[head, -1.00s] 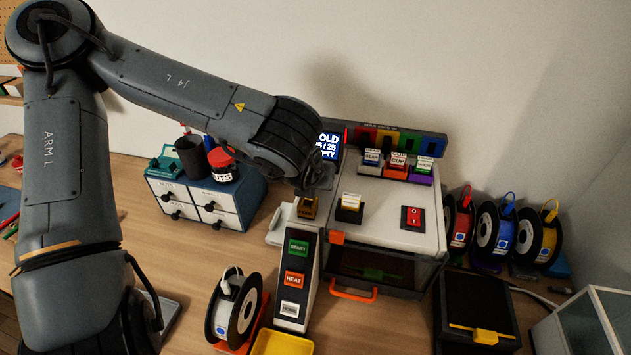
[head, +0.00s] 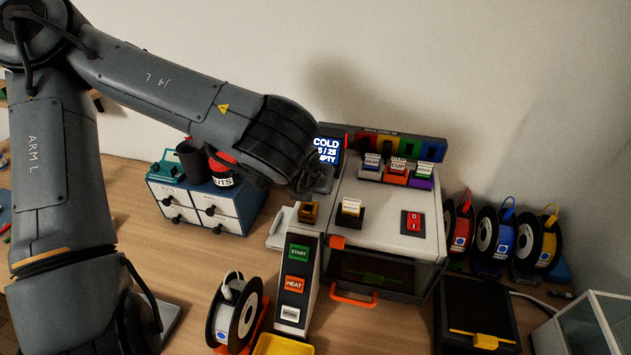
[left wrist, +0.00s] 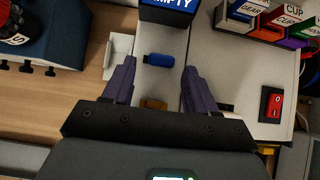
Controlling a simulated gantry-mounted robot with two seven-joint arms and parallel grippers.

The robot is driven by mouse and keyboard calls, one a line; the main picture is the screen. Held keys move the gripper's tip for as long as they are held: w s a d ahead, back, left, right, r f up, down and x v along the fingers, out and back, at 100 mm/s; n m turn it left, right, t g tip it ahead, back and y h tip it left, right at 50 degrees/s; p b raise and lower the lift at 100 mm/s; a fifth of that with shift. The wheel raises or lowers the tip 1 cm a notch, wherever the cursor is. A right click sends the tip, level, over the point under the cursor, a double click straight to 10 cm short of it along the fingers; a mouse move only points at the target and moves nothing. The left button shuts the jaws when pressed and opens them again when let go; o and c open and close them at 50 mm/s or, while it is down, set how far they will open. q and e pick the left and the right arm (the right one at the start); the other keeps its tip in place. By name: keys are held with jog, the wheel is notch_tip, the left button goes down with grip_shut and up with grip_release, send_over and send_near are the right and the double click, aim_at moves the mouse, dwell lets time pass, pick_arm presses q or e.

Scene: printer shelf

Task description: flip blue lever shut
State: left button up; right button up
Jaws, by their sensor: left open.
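The blue lever (left wrist: 158,60) shows in the left wrist view as a short blue handle on the pale strip of the printer, below the display. Whether it stands raised or lies flat is unclear from above. My left gripper (left wrist: 158,68) is open, with its purple fingers on either side of the lever and a visible gap to each. Nothing is held. In the head view, my left wrist hangs over the printer's left side beside the display (head: 327,150), and the lever is hidden there. My right gripper is in neither view.
An amber lever (head: 308,212) sits just in front, above the START button (head: 299,252). The cartridge row (head: 397,170) and red switch (head: 413,222) stand to the right. The drawer box (head: 205,205) with a cup and jar is left of the printer.

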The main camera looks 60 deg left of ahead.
pick_arm(q)
jog(key=v, duration=0.7)
jog(key=shift+s+d+r+p, duration=0.1)
jog(key=shift+s+r+p, duration=0.05)
jog(key=shift+p, duration=0.15)
